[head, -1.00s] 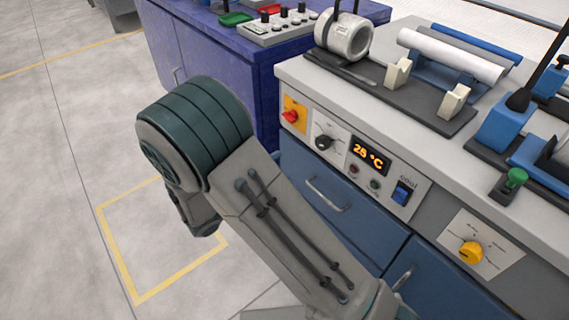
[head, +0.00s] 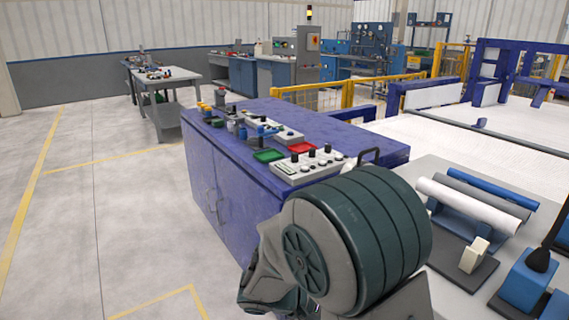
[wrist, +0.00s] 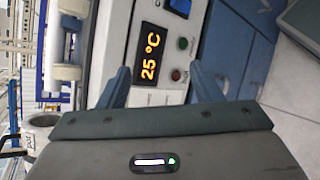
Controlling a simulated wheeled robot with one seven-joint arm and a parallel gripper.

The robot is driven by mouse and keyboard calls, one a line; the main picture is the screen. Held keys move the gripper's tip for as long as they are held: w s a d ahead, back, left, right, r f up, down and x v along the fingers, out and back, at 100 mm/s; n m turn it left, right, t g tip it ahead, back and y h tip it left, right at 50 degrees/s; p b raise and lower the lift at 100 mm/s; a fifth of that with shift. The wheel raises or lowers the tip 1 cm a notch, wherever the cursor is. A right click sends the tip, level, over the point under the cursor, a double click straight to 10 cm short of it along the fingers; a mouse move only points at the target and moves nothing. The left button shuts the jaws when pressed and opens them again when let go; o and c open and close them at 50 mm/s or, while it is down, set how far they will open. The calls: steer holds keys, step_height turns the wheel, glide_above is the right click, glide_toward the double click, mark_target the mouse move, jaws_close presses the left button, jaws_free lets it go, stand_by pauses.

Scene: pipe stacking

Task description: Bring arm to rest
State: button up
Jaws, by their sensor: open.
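My gripper (wrist: 156,84) shows in the wrist view with two blue fingers spread apart and nothing between them. Past the fingers is a panel with an orange 25 °C display (wrist: 150,52). A white pipe (head: 465,205), a grey pipe (head: 490,194) and a blue pipe (head: 493,188) lie side by side on a holder at the right of the head view.
A purple cabinet (head: 230,185) with control boxes, a red tray (head: 300,148) and a green tray (head: 268,155) stands beyond my arm. A blue clamp device (head: 525,285) sits at the lower right. Open floor (head: 60,220) lies at the left.

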steer(key=s+r+m+y+p, duration=0.2)
steer(key=s+r+y+p, duration=0.1)
steer(key=r, duration=0.5)
steer(key=s+d+r+m+t+y+p, duration=0.1)
steer(key=s+r+m+y+p, duration=0.2)
steer(key=r+y+p, duration=0.2)
steer(key=s+r+m+y+p, duration=0.2)
steer(key=s+r+y+p, duration=0.2)
steer(key=r+p, duration=0.4)
step_height(320, 180, up, 4)
steer(key=shift+d+f+m+y, duration=0.15)
steer(key=shift+d+m+y, duration=0.15)
steer(key=shift+y, duration=0.1)
steer(key=shift+w, duration=0.1)
